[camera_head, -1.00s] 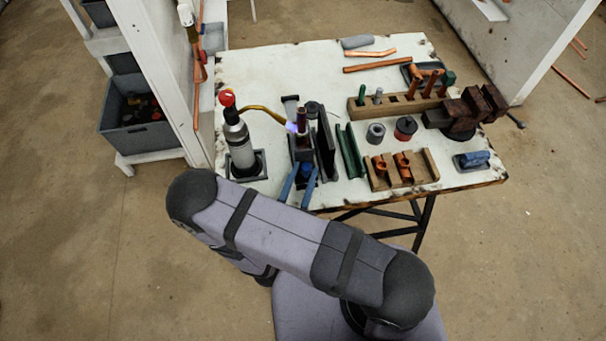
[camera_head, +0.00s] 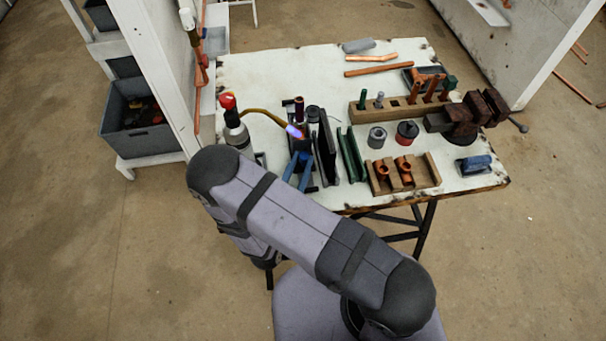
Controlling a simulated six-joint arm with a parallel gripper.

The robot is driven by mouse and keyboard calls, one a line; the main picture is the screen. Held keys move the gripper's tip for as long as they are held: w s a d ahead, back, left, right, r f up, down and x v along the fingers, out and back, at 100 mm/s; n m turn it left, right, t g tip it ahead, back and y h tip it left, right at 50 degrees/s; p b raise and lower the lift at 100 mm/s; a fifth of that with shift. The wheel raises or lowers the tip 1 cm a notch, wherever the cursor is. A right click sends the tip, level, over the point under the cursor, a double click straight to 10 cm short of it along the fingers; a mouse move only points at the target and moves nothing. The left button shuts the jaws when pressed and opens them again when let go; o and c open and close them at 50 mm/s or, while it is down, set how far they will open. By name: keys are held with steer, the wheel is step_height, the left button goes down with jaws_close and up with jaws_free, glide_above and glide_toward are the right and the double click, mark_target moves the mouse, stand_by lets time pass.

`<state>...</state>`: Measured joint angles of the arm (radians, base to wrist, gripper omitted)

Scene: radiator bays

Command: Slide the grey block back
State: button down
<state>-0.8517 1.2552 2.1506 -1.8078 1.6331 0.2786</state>
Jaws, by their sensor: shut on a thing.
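My arm hides the gripper's body and wrist, and the exact contact is small.
A torch (camera_head: 233,122) with a red knob stands left, its brass neck and flame (camera_head: 294,131) reaching the block. The dark plate (camera_head: 323,155) and green rail (camera_head: 350,154) stand close right. A wooden tray (camera_head: 431,168) and vise (camera_head: 466,116) are farther right.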

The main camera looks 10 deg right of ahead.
mark_target(295, 136)
steer(key=w+b, duration=0.2)
steer(key=w, duration=0.7)
steer(key=shift+w+f, duration=0.1)
steer(key=shift+w, duration=0.15)
steer(key=c, duration=1.8)
jaws_free()
steer(key=shift+w, duration=0.1)
steer(key=shift+s+a+b, duration=0.3)
steer(key=shift+s+b, duration=0.05)
steer(key=shift+s, duration=0.15)
steer(key=shift+b+v, duration=0.85)
steer(key=shift+v, duration=2.3)
